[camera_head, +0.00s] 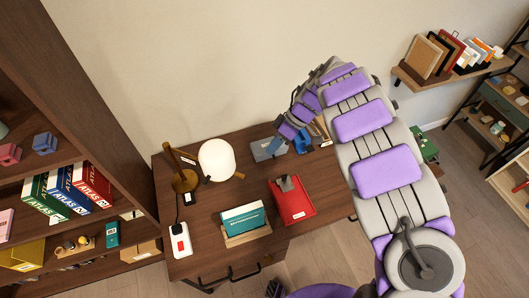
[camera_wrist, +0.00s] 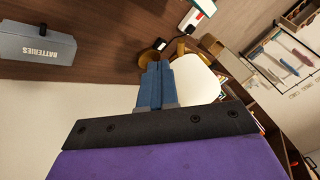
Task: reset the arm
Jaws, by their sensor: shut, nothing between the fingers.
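My arm, purple and grey, rises from the lower right of the head view and bends over the back of the desk. My gripper (camera_head: 277,145) points down near the desk's back edge, close to the grey box in that view. In the wrist view my gripper (camera_wrist: 157,68) shows two blue fingers pressed together with nothing between them. The grey box (camera_wrist: 38,42) marked BATTERIES is at the upper left there, apart from the fingers. A white lamp shade (camera_wrist: 195,80) shows just behind the fingers.
A bookshelf (camera_head: 75,150) stands left; a wall shelf (camera_head: 455,75) hangs right.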

